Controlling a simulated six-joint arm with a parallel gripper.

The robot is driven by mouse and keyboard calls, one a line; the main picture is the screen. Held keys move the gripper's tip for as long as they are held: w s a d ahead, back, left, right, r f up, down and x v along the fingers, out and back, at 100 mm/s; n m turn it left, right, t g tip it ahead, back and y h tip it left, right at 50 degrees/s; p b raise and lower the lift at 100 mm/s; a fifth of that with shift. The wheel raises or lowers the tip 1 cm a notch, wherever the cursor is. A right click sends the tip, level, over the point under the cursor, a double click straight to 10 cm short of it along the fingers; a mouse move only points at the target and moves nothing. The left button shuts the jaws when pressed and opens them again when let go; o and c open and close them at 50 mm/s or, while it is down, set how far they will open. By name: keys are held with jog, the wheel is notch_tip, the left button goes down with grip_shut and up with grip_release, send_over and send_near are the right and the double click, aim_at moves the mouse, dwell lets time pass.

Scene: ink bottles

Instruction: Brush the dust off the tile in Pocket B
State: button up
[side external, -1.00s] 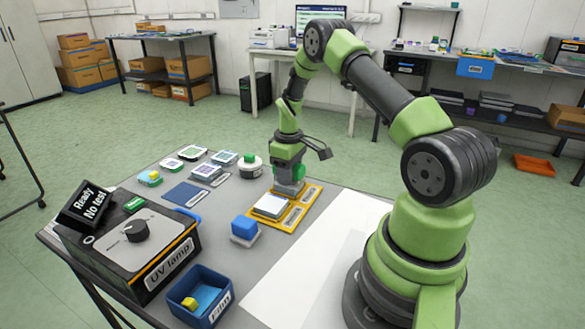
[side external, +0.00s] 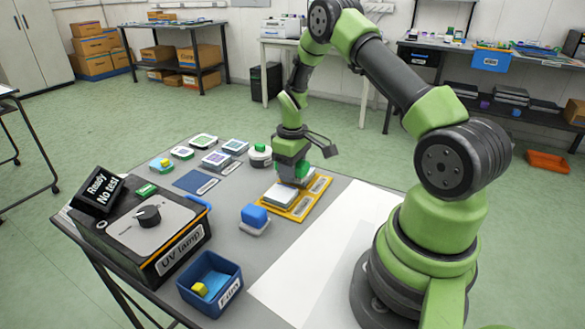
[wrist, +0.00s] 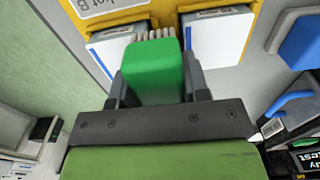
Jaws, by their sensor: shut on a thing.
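My gripper (wrist: 155,85) is shut on a green brush (wrist: 152,72), whose pale bristles (wrist: 152,35) point away from the wrist. In the side view my gripper (side external: 295,166) is over the far part of the yellow tray (side external: 304,208). In the wrist view, one white tile (wrist: 112,52) lies in the tray next to the Pocket B label (wrist: 108,5). The bristles overlap that tile's right side in the picture; contact cannot be told. A second white tile (wrist: 222,42) lies to the right. I cannot make out dust; the brush hides part of the first tile.
A blue block (side external: 254,215) on a pale base stands left of the tray. The white sheet (side external: 325,250) in front is clear.

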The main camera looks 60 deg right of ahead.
jog(key=shift+r, duration=2.85)
jog(key=shift+r, duration=1.5)
jog(key=shift+w, duration=0.1)
